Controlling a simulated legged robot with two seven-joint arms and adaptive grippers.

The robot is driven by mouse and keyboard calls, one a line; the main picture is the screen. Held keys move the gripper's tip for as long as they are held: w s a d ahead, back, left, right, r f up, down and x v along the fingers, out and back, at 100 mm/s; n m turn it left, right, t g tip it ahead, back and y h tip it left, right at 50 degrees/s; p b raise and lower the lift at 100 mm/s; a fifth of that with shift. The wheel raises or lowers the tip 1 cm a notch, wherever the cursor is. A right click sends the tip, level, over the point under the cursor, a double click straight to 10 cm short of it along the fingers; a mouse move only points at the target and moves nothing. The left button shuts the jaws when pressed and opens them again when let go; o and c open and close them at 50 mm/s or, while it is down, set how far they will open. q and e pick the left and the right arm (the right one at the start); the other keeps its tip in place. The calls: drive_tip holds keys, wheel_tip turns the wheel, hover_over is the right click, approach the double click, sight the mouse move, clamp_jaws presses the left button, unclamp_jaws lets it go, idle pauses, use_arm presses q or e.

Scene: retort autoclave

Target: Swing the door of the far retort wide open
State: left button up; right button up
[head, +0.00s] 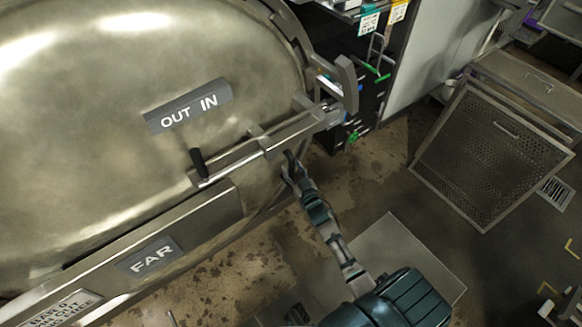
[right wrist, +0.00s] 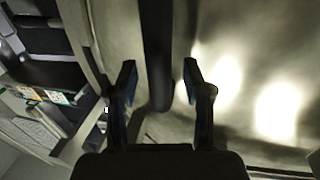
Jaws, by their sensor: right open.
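The far retort's door (head: 90,110) is a large domed metal disc filling the left of the head view. It looks shut against its ring. It carries an "OUT IN" sign (head: 188,106), a "FAR" plate (head: 151,256) and a sliding bolt bar (head: 255,148) with a black knob (head: 199,163). My right gripper (head: 290,168) is at the door's right edge, just below the bolt bar. In the right wrist view my open right gripper (right wrist: 158,85) has a dark bar (right wrist: 156,50) between its fingers, with gaps on both sides. The door's surface lies behind. My left gripper is out of view.
A metal latch bracket (head: 346,84) juts out at the door's right rim. A dark rack with green and blue fittings (head: 372,75) stands beyond. A perforated metal panel (head: 490,155) is at the right. Stained floor (head: 375,175) between them is clear.

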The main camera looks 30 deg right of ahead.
drive_tip(key=shift+w, duration=0.7)
drive_tip(key=shift+d, duration=0.1)
clamp_jaws()
drive_tip(key=shift+s, duration=0.15)
